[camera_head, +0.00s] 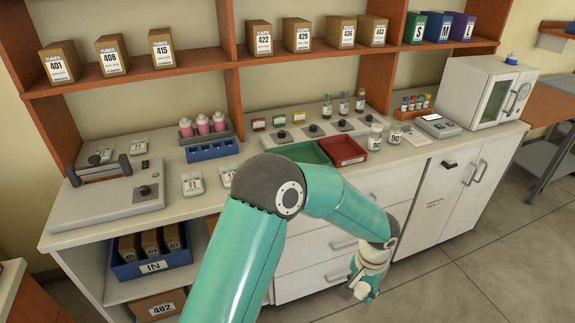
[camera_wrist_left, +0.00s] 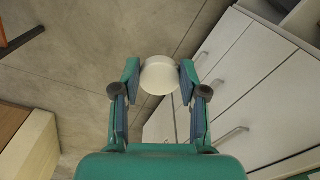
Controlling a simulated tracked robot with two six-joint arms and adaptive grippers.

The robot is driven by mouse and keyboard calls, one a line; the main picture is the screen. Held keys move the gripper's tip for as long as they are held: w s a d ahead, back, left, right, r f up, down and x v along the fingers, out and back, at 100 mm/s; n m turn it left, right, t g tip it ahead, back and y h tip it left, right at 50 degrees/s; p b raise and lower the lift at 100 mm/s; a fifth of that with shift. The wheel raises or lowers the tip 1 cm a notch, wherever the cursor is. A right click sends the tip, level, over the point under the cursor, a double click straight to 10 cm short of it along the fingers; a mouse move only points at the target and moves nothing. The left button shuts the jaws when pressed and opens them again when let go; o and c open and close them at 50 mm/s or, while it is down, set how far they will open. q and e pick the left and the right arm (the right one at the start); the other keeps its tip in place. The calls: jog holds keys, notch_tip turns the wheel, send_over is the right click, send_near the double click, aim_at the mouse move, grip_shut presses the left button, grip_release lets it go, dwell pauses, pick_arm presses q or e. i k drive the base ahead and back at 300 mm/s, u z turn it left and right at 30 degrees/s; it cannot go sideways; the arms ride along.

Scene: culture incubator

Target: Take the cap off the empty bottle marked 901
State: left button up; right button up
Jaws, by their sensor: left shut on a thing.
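My left gripper (camera_head: 361,290) hangs in front of the white drawers, below the counter top and off its front edge. In the left wrist view a round white cap (camera_wrist_left: 159,75) sits between its two fingertips, and the fingers are shut on it. No bottle shows under the cap there. Two small pale bottles stand on the counter right of the red tray: one bottle (camera_head: 375,137) at the left and another bottle (camera_head: 395,143) with a label that seems to begin with 90. I cannot read either label in full. My right gripper is not in view.
A green tray (camera_head: 297,151) and a red tray (camera_head: 343,151) lie on the counter (camera_head: 437,150) behind my left arm. A white incubator (camera_head: 487,92) stands at the right end. Pink bottles (camera_head: 203,125) stand in a rack. The floor at front right is clear.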

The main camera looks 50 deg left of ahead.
aim_at(397, 129)
jog(key=u, duration=0.9)
jog(key=i, duration=0.5)
jog(key=u, duration=0.1)
jog(key=k, duration=0.8)
jog(key=u, duration=0.2)
jog(key=i, duration=0.95)
jog(key=z, duration=0.15)
